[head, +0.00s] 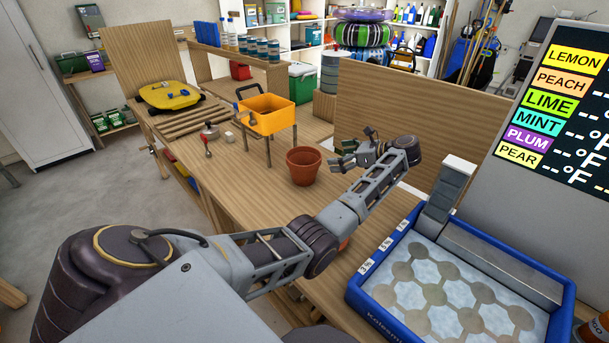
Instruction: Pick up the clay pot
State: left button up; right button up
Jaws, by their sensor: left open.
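The clay pot (303,167) is a reddish-brown pot standing upright on the wooden workbench (250,178), near the middle of the head view. My left arm reaches in from the lower left and across the bench. My left gripper (345,154) is open just to the right of the pot, its fingers pointing left toward the pot's rim. A small gap shows between fingers and pot, and nothing is held. My right gripper does not show.
A yellow-orange bin (266,116) stands behind the pot. A blue-rimmed ice tray (365,302) is at the lower right, below the flavour display (560,100). A wooden panel (420,110) rises behind my gripper. Bench left of the pot is fairly clear.

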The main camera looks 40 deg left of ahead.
pick_arm(q)
jog(key=b, duration=0.6)
send_near(316, 172)
jog(key=shift+s+a+r, duration=0.25)
jog(key=shift+r, duration=0.25)
jog(key=shift+f, duration=0.45)
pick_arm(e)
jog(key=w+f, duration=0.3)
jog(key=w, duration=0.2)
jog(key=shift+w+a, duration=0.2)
pick_arm(q)
jog(key=shift+a, duration=0.1)
jog(key=shift+x, duration=4.2)
jog(key=shift+f, duration=0.15)
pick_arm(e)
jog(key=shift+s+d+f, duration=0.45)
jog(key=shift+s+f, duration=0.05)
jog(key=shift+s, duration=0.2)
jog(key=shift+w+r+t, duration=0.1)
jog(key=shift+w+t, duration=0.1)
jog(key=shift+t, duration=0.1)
